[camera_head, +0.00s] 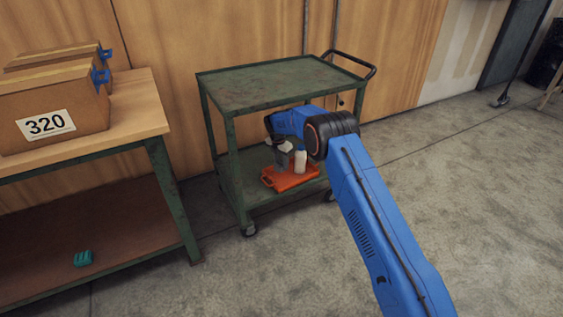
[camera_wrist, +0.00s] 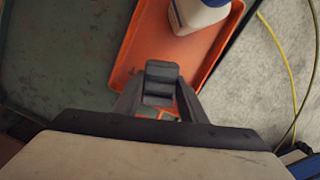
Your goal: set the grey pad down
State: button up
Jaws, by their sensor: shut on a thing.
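The grey pad (camera_wrist: 161,72) is a small dark grey block, seen in the wrist view between my fingertips. My gripper (camera_wrist: 160,92) is shut on it, over the near part of the orange tray (camera_wrist: 206,57). Whether the pad touches the tray cannot be told. In the head view my gripper (camera_head: 281,152) reaches in between the shelves of the green cart, above the orange tray (camera_head: 290,181) on the lower shelf. The pad cannot be made out clearly there.
A white bottle (camera_head: 300,161) stands in the tray, close to the right of my gripper; it also shows in the wrist view (camera_wrist: 198,12). The cart's top shelf (camera_head: 285,84) is empty and overhangs. A workbench (camera_head: 150,105) with boxes stands at left.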

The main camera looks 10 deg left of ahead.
jog(key=shift+f, duration=3.05)
jog(key=shift+f, duration=0.6)
jog(key=o, duration=1.2)
